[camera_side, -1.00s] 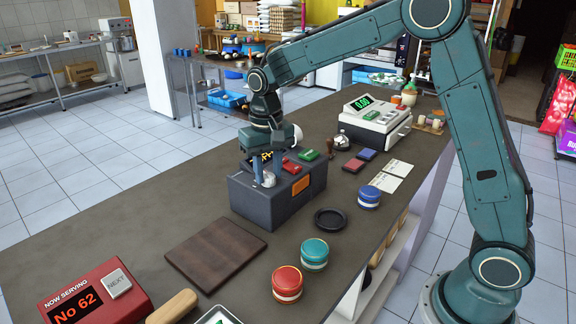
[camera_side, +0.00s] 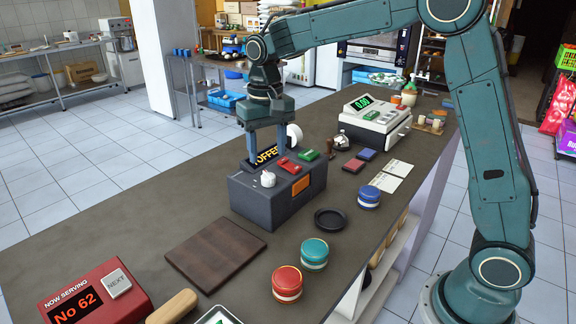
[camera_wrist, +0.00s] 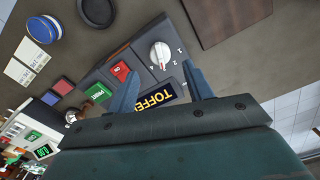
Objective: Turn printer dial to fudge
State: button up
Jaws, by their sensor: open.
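The dark grey label printer (camera_side: 268,205) stands on the counter. Its white dial (camera_side: 267,179) sits on the top at the left and also shows in the wrist view (camera_wrist: 160,53), with small marks beside it. The printer's display (camera_side: 265,155) reads TOFFEE in yellow letters, partly covered by a finger. My gripper (camera_side: 266,156) is above the printer with its two blue fingers apart and nothing between them. In the wrist view the fingers (camera_wrist: 161,70) are spread, with the dial clear beyond their tips.
A red button (camera_side: 290,166) and a green button (camera_side: 309,155) sit right of the dial. A white roll (camera_side: 294,135) stands behind. A brown board (camera_side: 215,253), a black dish (camera_side: 330,219) and round tins (camera_side: 314,253) are nearby.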

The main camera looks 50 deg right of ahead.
aim_at(273, 177)
notch_tip(273, 177, up, 8)
dwell(0.4)
jog(key=shift+r, duration=0.1)
jog(key=s+d+f+n+t, duration=0.1)
jog(key=s+f+n+t, duration=0.1)
jog(key=s, duration=1.2)
jog(key=s+d+f+n+t, duration=0.1)
jog(key=s+f+n+t, duration=0.1)
jog(key=s, duration=1.2)
jog(key=shift+t, duration=0.8)
